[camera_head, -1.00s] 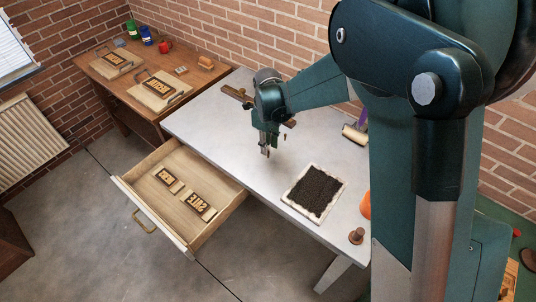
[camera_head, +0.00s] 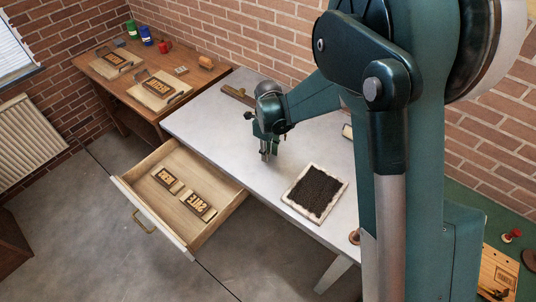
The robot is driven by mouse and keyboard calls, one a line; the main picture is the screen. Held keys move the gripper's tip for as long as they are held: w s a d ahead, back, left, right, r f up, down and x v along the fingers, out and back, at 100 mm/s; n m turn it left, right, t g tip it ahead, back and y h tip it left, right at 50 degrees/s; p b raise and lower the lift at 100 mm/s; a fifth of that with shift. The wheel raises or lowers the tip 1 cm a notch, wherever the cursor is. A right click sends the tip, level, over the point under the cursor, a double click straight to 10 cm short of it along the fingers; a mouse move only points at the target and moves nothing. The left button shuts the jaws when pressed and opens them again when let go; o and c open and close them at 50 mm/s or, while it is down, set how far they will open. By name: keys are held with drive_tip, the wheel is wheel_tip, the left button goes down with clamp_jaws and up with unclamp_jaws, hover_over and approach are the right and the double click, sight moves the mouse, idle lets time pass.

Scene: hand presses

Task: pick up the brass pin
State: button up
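I cannot make out a brass pin for certain in the head view; it may be too small or hidden behind my arm. My gripper (camera_head: 268,156) points down over the grey table (camera_head: 205,125), left of the dark textured pad. Its fingers look close together, but I cannot tell whether they are open, shut or holding something. I cannot tell whether the tips touch the tabletop. A brown bar (camera_head: 238,95) lies on the table behind my gripper, partly hidden by the wrist.
A dark pad in a pale frame (camera_head: 290,196) lies right of my gripper. The open drawer (camera_head: 220,217) holds two letter blocks (camera_head: 198,206). A wooden desk (camera_head: 118,98) with printing blocks stands at the left. My arm covers the table's right end.

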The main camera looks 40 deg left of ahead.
clamp_jaws()
drive_tip(key=shift+r, duration=0.15)
drive_tip(key=shift+r+p, duration=0.35)
drive_tip(key=shift+r, duration=4.5)
